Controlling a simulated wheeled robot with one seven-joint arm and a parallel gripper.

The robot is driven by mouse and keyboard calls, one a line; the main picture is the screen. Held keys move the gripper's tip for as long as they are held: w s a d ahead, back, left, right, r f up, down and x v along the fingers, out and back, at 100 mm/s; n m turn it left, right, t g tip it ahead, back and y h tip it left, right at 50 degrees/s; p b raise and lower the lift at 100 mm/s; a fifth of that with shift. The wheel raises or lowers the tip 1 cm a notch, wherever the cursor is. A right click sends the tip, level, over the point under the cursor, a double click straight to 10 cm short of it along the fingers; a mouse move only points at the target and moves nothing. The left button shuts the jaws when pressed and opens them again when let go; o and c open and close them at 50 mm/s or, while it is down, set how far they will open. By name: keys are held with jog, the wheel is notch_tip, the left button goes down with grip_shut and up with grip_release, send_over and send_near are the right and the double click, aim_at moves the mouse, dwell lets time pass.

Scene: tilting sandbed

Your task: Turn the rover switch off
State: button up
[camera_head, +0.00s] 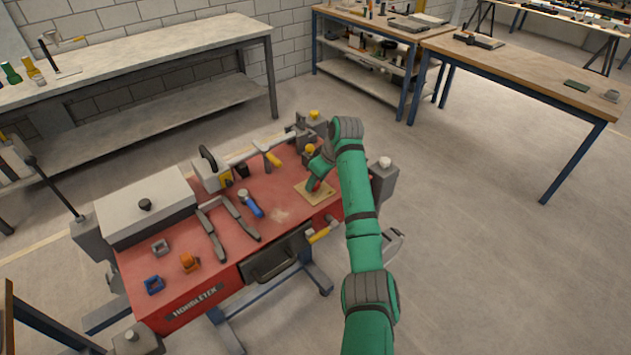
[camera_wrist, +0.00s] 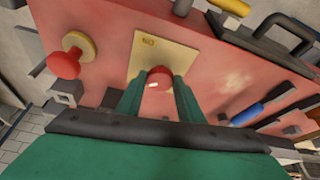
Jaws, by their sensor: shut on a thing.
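The rover switch has a red rounded knob (camera_wrist: 159,76) on a beige plate (camera_wrist: 147,50). In the head view the plate (camera_head: 304,196) lies on the right part of the red bench top, and a bit of red shows at my fingertips. My gripper (camera_wrist: 160,92) reaches down over the plate, with its two green fingers on either side of the red knob, closed on it. My gripper (camera_head: 318,181) also shows in the head view, where it partly hides the knob. The knob's lower part and its exact setting are hidden.
A second red button (camera_wrist: 64,65) on a yellow base sits apart from the plate. Floor at the right is clear.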

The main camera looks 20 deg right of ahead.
jog(key=shift+w+d+r+n+y, duration=0.1)
jog(key=shift+n+y, duration=0.3)
jog(key=shift+n, duration=0.8)
jog(key=o, duration=1.1)
jog(key=shift+c, duration=0.2)
jog(key=v, duration=1)
jog(key=shift+r, duration=0.4)
jog(key=shift+w+d, duration=0.1)
jog(key=shift+d, duration=0.05)
